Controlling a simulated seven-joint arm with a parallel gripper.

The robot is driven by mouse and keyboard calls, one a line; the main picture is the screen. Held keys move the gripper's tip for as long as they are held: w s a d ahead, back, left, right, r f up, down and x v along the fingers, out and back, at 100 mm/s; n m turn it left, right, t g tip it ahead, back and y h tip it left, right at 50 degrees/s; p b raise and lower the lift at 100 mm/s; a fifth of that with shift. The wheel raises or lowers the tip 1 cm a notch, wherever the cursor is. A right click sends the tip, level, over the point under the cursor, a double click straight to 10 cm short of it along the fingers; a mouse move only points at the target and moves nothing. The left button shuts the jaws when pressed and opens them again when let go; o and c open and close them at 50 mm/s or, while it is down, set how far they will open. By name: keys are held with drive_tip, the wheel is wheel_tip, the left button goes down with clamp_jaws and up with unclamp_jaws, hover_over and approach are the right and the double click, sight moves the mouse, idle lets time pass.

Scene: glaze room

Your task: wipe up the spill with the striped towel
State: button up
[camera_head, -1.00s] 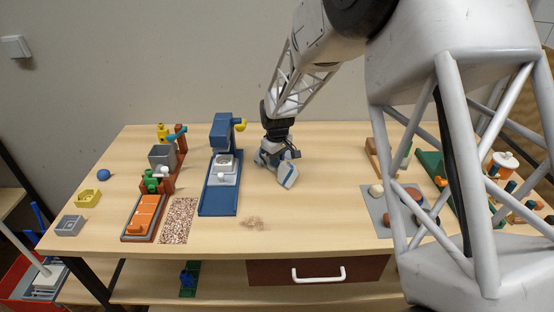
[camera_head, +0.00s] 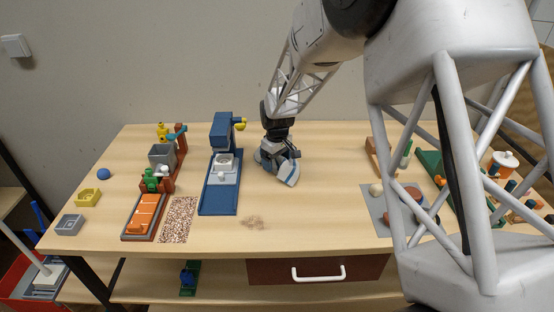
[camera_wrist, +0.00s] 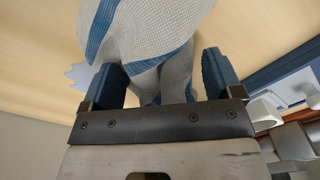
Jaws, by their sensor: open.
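The striped towel (camera_head: 287,174), pale with blue stripes, lies bunched on the table right of the blue press-like stand. My gripper (camera_head: 280,152) is low over its far part. In the wrist view my gripper (camera_wrist: 160,72) is open, with a finger on each side of a bunched fold of the towel (camera_wrist: 150,30). I cannot tell whether the fingers touch the cloth. The spill (camera_head: 253,222), a small brownish patch, lies on the table nearer the front edge, left of and in front of the towel.
The blue stand (camera_head: 218,190) is close on the left. Further left are a speckled mat (camera_head: 179,218) and an orange-topped fixture (camera_head: 144,216). A grey mat (camera_head: 376,212) with small items lies right. The tabletop between towel and spill is clear.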

drive_tip(key=shift+f, duration=0.9)
clamp_jaws()
idle(0.4)
drive_tip(key=shift+r, duration=0.45)
